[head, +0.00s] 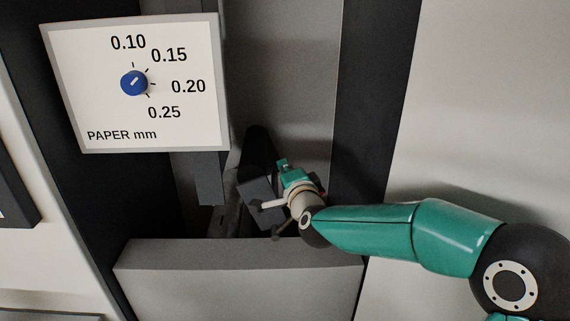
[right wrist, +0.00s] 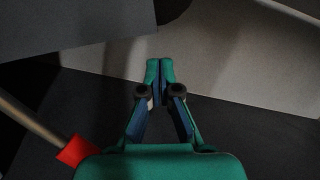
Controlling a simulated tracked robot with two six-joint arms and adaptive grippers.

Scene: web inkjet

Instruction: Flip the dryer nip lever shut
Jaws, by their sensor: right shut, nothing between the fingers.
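The nip lever seems to be the pale rod (head: 273,204) beside a dark block, low in the machine's recess. In the right wrist view a rod (right wrist: 32,121) with a red end (right wrist: 75,151) lies at the lower left, beside my gripper's body. My right gripper (head: 283,163) reaches into the recess just above and right of the rod. In the right wrist view the gripper (right wrist: 160,64) has its fingers together and empty, pointing past the rod. My left gripper is out of view.
A dark grey block (head: 258,190) and a black roller-like part (head: 258,148) sit left of my gripper. A grey box-like cover (head: 240,285) stands in front below. A paper thickness panel (head: 75,90) with a blue knob (head: 134,83) is at upper left.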

